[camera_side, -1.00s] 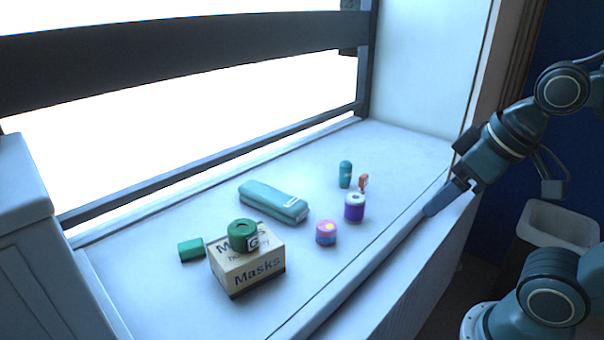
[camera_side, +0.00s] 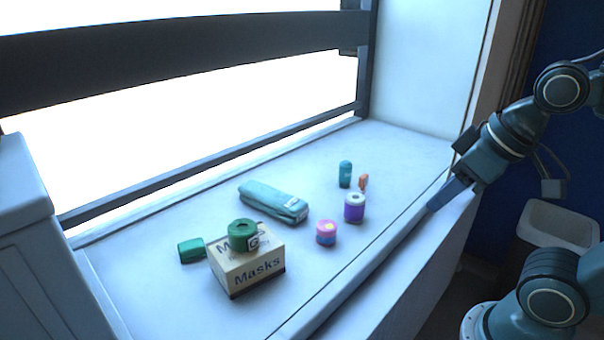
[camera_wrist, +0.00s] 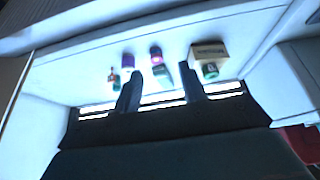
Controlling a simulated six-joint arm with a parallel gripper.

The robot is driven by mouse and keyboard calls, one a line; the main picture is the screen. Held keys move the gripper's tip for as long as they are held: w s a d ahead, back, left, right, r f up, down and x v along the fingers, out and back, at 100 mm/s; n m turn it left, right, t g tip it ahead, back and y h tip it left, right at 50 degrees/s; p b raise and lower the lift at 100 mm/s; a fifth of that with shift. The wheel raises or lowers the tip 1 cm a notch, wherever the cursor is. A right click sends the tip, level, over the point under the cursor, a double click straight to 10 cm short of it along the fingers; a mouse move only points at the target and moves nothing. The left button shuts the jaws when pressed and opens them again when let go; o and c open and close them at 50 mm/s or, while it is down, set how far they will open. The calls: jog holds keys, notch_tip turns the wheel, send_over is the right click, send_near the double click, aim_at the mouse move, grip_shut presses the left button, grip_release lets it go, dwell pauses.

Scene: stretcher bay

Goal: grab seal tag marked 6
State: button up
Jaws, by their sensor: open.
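A small orange piece (camera_side: 363,181), tag-like in size, stands on the white ledge beside a teal bottle; no mark on it is readable. The green roll also shows in the wrist view (camera_wrist: 210,71), too small to read. My gripper (camera_side: 440,198) is at the ledge's front right edge, apart from all the objects. In the wrist view my gripper (camera_wrist: 160,70) has its fingers spread and nothing held between them.
The Masks box (camera_side: 248,272), a green block (camera_side: 191,250), a teal pouch (camera_side: 273,201), a pink roll (camera_side: 326,232), a purple roll (camera_side: 355,208) and the teal bottle (camera_side: 345,174) stand on the ledge (camera_side: 405,160). A dark rail frame (camera_side: 200,55) runs behind. The ledge's right end is clear.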

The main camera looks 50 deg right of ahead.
jog(key=w+d+r+n+g, duration=0.1)
jog(key=w+d+r+n, duration=0.1)
jog(key=w, duration=0.3)
jog(key=w+d+r+n, duration=0.1)
jog(key=w+d+n, duration=0.1)
jog(key=w+n, duration=0.15)
jog(key=n+g, duration=0.5)
jog(key=n, duration=0.8)
send_over(363, 186)
jog(key=d, duration=0.2)
notch_tip(363, 186, down, 13)
jog(key=shift+w+d+f+n, duration=0.1)
jog(key=shift+w+f+n, duration=0.2)
jog(key=shift+w, duration=0.2)
jog(key=shift+f, duration=4.3)
jog(key=shift+f, duration=0.1)
jog(key=shift+a+f, duration=0.15)
jog(key=shift+f, duration=1.1)
jog(key=shift+a+f, duration=0.1)
jog(key=shift+f, duration=1.1)
jog(key=shift+c, duration=0.4)
